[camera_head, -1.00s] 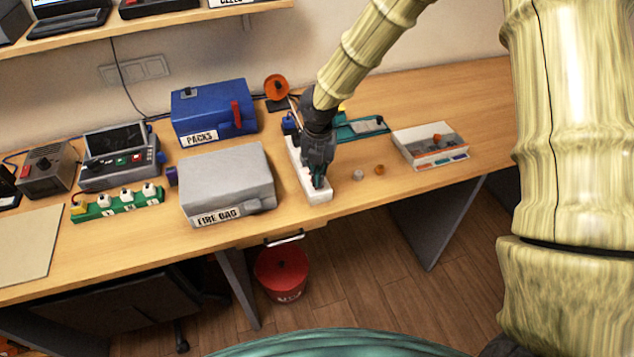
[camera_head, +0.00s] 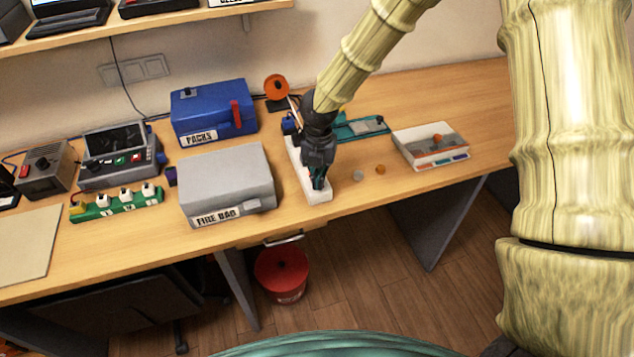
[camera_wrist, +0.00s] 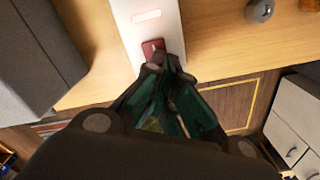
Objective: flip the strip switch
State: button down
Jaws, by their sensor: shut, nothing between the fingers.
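The white power strip (camera_head: 296,160) lies on the desk between the grey fire bag box and the teal tray, its near end by the desk's front edge. In the wrist view the strip (camera_wrist: 150,32) shows a dark red rocker switch (camera_wrist: 152,48) near its end. My gripper (camera_head: 318,184) is shut and empty, pointing down over the near end of the strip. In the wrist view my gripper's fingertips (camera_wrist: 164,64) are together at the lower edge of the switch; I cannot tell whether they touch it. In the head view the gripper hides the switch.
The grey fire bag box (camera_head: 228,182) stands close on the left, with the blue packs box (camera_head: 213,112) behind it. Two small round items, one orange (camera_head: 380,169), lie right of the strip. A parts tray (camera_head: 430,146) stands farther right. Bare desk lies between.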

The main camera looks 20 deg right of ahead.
jog(key=shift+f, duration=0.35)
dwell(0.3)
jog(key=shift+r, duration=0.1)
jog(key=shift+r+p, duration=2.45)
jog(key=shift+r, duration=1)
jog(key=shift+s+f, duration=0.1)
